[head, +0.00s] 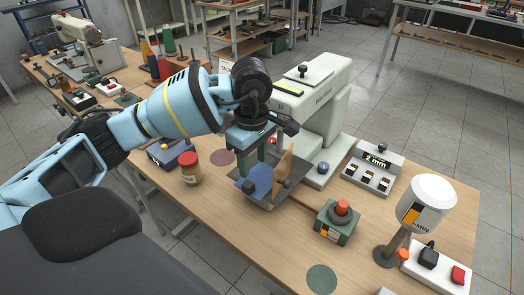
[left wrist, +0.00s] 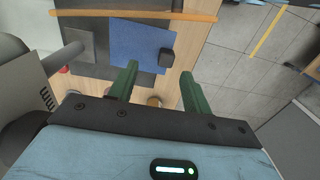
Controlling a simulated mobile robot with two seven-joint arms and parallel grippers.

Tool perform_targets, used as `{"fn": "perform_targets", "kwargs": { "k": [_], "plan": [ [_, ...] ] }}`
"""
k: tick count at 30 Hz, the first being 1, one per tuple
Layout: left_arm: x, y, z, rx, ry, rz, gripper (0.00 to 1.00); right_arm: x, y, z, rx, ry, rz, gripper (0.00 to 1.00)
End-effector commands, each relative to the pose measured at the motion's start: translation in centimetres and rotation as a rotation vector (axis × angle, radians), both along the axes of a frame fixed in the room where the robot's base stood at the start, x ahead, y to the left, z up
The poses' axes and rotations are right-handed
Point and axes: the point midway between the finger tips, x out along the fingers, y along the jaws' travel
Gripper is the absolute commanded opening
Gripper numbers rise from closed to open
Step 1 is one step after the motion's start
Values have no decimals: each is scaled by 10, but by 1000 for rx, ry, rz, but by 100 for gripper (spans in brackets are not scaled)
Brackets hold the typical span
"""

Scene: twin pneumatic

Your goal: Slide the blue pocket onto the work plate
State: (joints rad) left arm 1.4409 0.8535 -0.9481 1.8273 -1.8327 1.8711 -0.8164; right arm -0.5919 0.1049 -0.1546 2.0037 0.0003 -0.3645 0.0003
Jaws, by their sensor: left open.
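The blue pocket (head: 259,181) is a flat blue piece at the dark grey work plate (head: 270,204) in front of the cream machine. It also shows in the left wrist view (left wrist: 136,44), overlapping the dark plate (left wrist: 98,66), with a small black block (left wrist: 167,57) at its right edge. I cannot tell how much of it rests on the plate. My left gripper (head: 267,154) points down just above and behind the pocket and hides part of it. In the left wrist view its green fingers (left wrist: 159,71) are apart with nothing between them. My right gripper is out of view.
The cream machine (head: 318,100) stands behind the plate, and an orange-brown strip (head: 285,164) rises beside the pocket. A red-lidded jar (head: 191,172) is to the left. A green button box (head: 338,220) and a white lamp (head: 427,200) are to the right. The table front is mostly clear.

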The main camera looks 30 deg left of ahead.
Motion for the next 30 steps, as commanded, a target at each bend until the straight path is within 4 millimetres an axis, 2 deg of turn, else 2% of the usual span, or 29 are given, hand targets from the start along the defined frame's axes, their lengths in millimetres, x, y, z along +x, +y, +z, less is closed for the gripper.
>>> {"fn": "perform_targets", "kwargs": {
  "k": [4,9,13,24,30],
  "plan": [
    [0,1,0,1,-1,0,49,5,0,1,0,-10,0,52],
    [0,0,0,-1,-1,1,49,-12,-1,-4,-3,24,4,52],
    [0,0,-6,-1,1,1,49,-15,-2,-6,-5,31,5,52],
    [-2,0,-56,-1,2,1,49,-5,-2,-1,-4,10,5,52],
    [-1,0,-73,-2,0,0,49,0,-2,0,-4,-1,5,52]
  ]
}}
